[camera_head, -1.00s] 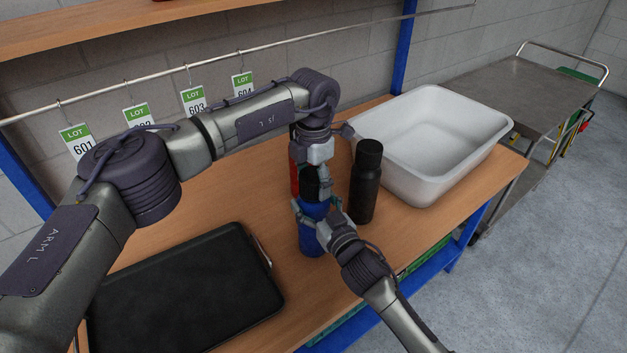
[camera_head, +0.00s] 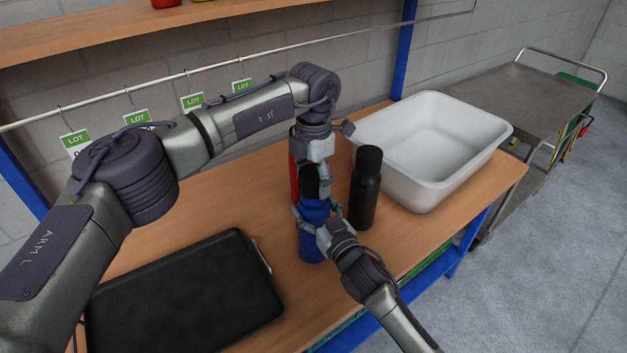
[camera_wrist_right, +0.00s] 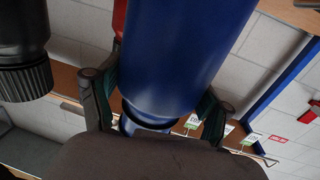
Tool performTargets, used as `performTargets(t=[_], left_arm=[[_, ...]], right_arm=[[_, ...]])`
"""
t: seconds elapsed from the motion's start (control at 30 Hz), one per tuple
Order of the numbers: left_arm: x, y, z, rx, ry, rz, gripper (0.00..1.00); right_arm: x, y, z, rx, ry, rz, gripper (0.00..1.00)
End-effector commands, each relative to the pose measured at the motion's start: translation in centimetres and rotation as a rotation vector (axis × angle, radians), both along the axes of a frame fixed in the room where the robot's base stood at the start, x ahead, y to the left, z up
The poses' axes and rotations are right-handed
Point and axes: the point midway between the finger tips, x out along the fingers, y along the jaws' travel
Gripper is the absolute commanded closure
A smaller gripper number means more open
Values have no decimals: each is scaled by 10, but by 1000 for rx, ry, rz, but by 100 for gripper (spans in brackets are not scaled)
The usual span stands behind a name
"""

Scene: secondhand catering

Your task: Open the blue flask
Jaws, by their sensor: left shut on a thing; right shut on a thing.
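The blue flask (camera_head: 312,245) stands upright near the front edge of the wooden table, with a black cap (camera_head: 310,180) at its top. My left gripper (camera_head: 318,182) comes down from above and is shut on the black cap. My right gripper (camera_head: 316,214) is shut around the upper part of the blue body from the front right. In the right wrist view the blue flask (camera_wrist_right: 180,50) fills the space between the fingers, and my gripper hides its lower end in the picture. I cannot tell whether there is a gap between cap and body.
A black flask (camera_head: 365,190) stands close on the right, and a red one (camera_head: 294,178) is partly hidden behind my left gripper. A white tub (camera_head: 480,165) sits at the right. A black case (camera_head: 185,300) lies front left. A metal trolley (camera_head: 530,85) stands beyond.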

Motion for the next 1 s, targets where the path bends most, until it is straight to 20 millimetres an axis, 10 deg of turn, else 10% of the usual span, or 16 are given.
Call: performTargets(t=[0.77, 0.8, 1.0], left_arm=[[0, 0, 40, 0, 0, 0, 76], [0, 0, 40, 0, 0, 0, 76], [0, 0, 40, 0, 0, 0, 76]], right_arm=[[0, 0, -2, -2, 4, -1, 100], [0, 0, -2, -2, 4, -1, 17], [0, 0, -1, -1, 2, 0, 0]])
